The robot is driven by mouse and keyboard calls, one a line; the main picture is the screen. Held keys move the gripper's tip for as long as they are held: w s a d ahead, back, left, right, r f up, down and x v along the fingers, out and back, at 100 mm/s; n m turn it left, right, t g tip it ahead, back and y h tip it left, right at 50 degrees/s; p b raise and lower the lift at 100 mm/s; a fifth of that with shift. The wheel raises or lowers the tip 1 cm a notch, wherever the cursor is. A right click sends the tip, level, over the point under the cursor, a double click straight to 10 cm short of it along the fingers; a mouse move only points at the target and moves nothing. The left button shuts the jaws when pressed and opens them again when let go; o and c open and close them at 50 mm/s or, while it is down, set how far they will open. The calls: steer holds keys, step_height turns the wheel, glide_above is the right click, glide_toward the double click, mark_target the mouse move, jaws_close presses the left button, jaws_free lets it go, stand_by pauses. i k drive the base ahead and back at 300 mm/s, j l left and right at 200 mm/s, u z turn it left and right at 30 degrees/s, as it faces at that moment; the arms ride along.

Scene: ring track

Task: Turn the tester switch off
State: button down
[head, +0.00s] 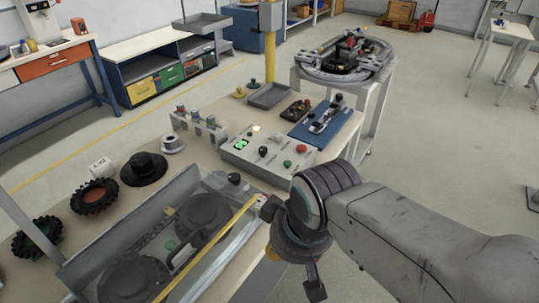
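The tester (268,153) looks to be the light grey sloped box on the bench, beyond my arm. A lit green display (242,145) and a pale lit lamp (256,128) are on its face. A black knob or lever (263,151), a red button (301,149) and a green button (287,163) also show. Which control is the switch, and its position, are too small to tell. My gripper (292,250) hangs in front of the box's near right side, apart from it, pointing down. Its fingers are dark and partly hidden, so their opening is unclear.
A clear-walled case (160,245) with dark round parts stands at the near left. Tyres (95,196) and a black hub (144,168) lie beside it. A blue tray (318,122) sits behind the tester. A ring track (345,55) stands on another table.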

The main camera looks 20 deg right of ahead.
mark_target(262, 150)
steer(key=i+l+u, duration=0.1)
steer(key=l, duration=0.2)
steer(key=i+l+u, duration=0.1)
steer(key=i+l, duration=0.15)
steer(key=i+l+u, duration=0.1)
steer(key=l, duration=0.35)
steer(key=i+l+u, duration=0.1)
steer(key=l, duration=0.25)
steer(key=i, duration=0.05)
